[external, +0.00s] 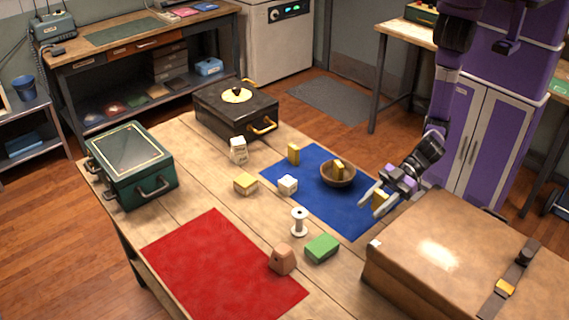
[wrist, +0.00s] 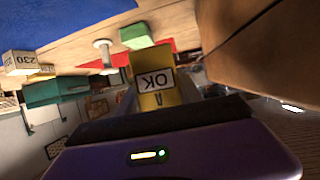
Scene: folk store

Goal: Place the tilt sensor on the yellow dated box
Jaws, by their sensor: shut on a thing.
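My gripper (external: 374,203) is shut on a small yellow block (external: 380,197), held above the right edge of the blue mat. In the wrist view this yellow block (wrist: 143,62) carries a white label reading "OK", seen upside down; it may be the tilt sensor. A low yellow box (external: 245,184) with a paler top lies on the bare wood left of the blue mat, apart from my gripper. It is probably the dated box, but no date is readable. Other small yellow blocks are an upright one (external: 293,153) on the mat and one (external: 338,167) in the wooden bowl.
The bowl (external: 337,178) and a white cube (external: 288,186) are on the blue mat (external: 345,215). A white spool (external: 299,222), green block (external: 322,248) and red mat (external: 215,270) are nearer. A large brown case (external: 440,250) stands right, close to my gripper.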

